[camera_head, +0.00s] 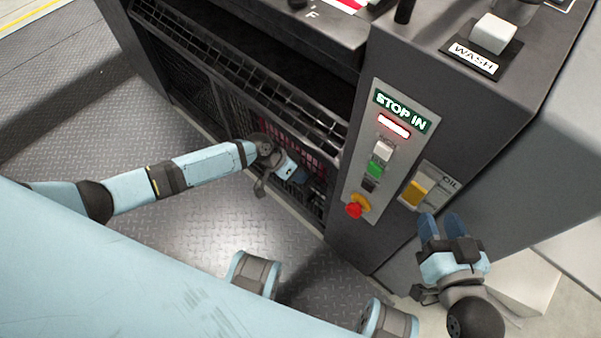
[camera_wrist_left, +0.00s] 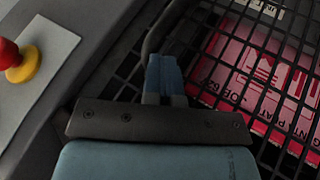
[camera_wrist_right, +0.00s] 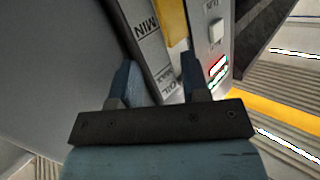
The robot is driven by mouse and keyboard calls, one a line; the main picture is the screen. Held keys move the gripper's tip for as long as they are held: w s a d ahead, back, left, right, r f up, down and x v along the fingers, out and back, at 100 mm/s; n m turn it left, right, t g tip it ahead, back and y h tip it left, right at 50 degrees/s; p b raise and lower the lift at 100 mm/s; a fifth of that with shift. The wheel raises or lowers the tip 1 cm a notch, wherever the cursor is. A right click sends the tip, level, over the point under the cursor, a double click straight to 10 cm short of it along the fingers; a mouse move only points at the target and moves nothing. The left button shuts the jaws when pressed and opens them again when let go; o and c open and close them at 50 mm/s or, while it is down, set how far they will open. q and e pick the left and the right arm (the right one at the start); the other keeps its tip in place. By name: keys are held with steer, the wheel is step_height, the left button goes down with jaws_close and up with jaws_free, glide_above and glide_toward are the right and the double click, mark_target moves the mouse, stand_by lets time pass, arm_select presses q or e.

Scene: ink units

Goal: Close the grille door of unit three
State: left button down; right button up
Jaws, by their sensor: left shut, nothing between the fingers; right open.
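The black grille door (camera_head: 262,122) is a wire mesh on the front of the dark unit, with red and pink printed matter (camera_wrist_left: 250,80) behind it. A dark opening shows above it; I cannot tell how far it stands from its frame. My left gripper (camera_head: 303,176) is shut and empty at the right end of the mesh. In the left wrist view its blue fingertips (camera_wrist_left: 163,72) are close against the mesh, beside a curved dark bar (camera_wrist_left: 152,38); contact is unclear. My right gripper (camera_head: 441,226) is open and empty below the oil gauge (camera_head: 427,187).
A control panel (camera_head: 367,180) labelled STOP IN, with a red and yellow stop knob (camera_head: 356,207), is right of the grille. A WASH switch (camera_head: 493,34) is on top of the unit. The tread-plate floor (camera_head: 120,130) in front of the grille is clear except for my arm.

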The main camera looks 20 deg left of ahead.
arm_select(q)
steer(key=p+v, duration=0.2)
steer(key=v, duration=1.1)
steer(key=shift+p, duration=0.4)
arm_select(e)
step_height(320, 180, down, 5)
steer(key=s+d+g+h, duration=0.1)
steer(key=s+d+g, duration=0.1)
steer(key=shift+s+d+g+h, duration=0.2)
steer(key=shift+d+g+h, duration=0.15)
steer(key=shift+g+h, duration=0.05)
